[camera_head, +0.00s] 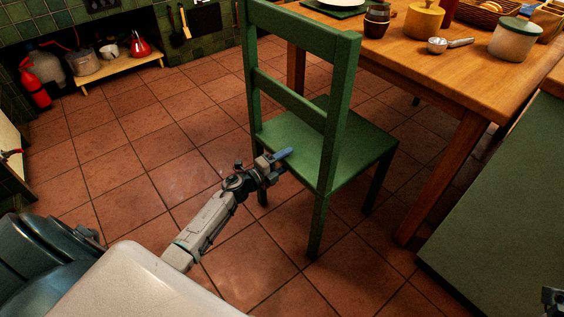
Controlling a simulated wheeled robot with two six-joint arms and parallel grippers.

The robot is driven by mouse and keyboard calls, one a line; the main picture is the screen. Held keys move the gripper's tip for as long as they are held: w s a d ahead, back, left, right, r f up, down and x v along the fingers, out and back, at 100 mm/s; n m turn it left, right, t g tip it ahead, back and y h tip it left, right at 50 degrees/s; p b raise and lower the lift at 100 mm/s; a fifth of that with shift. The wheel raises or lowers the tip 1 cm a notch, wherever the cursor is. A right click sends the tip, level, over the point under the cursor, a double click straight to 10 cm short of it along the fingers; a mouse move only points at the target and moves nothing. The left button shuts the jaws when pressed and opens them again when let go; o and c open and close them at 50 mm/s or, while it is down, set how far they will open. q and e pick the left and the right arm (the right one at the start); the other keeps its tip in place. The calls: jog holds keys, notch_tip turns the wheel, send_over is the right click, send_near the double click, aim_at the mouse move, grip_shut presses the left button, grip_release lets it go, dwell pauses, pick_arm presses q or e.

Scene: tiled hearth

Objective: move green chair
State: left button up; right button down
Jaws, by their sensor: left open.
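The green chair (343,165) stands upright on the tiled floor beside the wooden table, with its backrest toward me. My left gripper (284,157) is at the near left side of the chair's seat, low by the backrest. Its jaws are open. I cannot tell whether a finger touches the chair. A small part of what looks like my right arm or gripper (552,298) shows at the bottom right corner; its fingers cannot be made out.
The wooden table (440,70) behind the chair bears pots, bowls, a ladle and a basket. A green cabinet (505,205) blocks the right side. A red fire extinguisher (34,86) and a low wooden stand (118,70) are far left. The floor left of the chair is clear.

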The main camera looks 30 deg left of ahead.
pick_arm(q)
grip_shut()
jog(key=shift+s+f, duration=0.1)
jog(key=shift+f, duration=0.05)
dwell(1.1)
